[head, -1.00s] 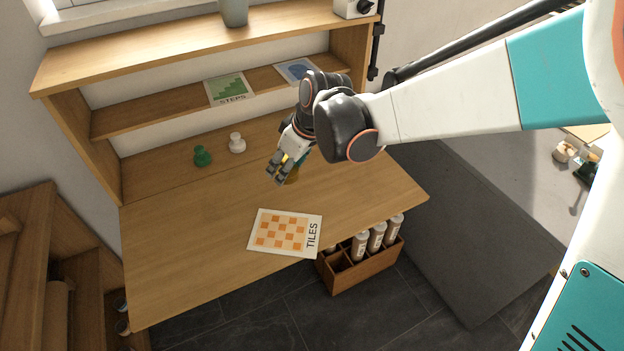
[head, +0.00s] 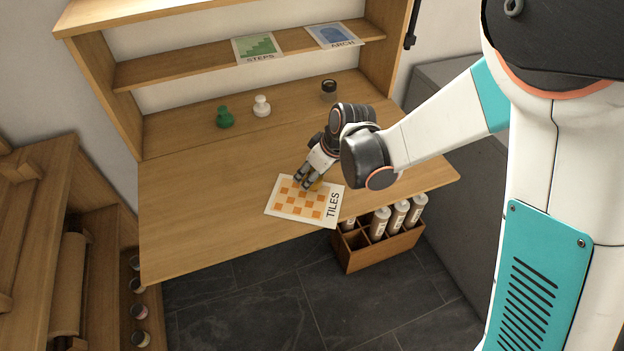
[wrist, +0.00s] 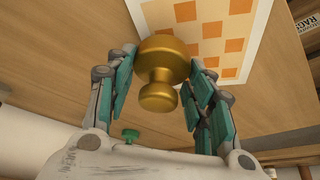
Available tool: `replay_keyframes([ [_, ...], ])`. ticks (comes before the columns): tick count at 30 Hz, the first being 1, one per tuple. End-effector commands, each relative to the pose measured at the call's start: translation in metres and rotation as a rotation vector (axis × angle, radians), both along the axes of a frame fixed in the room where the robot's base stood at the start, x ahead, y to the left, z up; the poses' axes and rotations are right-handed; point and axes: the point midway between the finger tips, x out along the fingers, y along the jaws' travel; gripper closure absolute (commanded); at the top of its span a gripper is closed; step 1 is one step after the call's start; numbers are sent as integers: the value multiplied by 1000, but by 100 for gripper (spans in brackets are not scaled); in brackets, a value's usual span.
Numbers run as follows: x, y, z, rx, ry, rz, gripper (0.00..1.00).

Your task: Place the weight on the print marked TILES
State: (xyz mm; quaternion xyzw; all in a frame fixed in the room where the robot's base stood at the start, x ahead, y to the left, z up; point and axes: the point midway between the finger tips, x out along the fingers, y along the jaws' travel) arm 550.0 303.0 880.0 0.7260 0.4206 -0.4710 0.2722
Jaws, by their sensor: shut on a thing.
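The print marked TILES (head: 296,211), a white sheet with orange checks, lies flat near the front edge of the wooden desk (head: 210,212). My gripper (head: 304,187) is over the back part of this print in the head view, pointing down. In the wrist view its fingers are shut on a brass weight (wrist: 160,62) with a round knob. The print (wrist: 211,28) shows behind the weight there. In the head view the fingers mostly hide the weight. I cannot tell whether its base touches the print.
A green weight (head: 225,117), a white weight (head: 262,106) and a small dark jar (head: 329,90) stand at the desk's back. Prints marked STEPS (head: 257,47) and ARCH (head: 333,35) lie on the shelf. A wooden crate of bottles (head: 380,247) stands below the desk's front edge.

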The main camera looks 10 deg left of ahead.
Motion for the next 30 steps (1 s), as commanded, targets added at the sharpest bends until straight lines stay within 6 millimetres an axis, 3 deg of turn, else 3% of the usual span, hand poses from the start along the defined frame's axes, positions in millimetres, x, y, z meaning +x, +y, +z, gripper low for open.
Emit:
replay_keyframes([
  [4, 0, 0, -22, 1, 0, 0, 96],
  [16, 0, 0, -26, 1, 0, 0, 96],
  [17, 0, 0, -26, 0, 0, 0, 45],
  [18, 0, 0, -25, 0, 0, 0, 36],
  [19, 0, 0, -25, 0, 0, 0, 31],
  [30, 0, 0, -24, 0, 0, 0, 31],
])
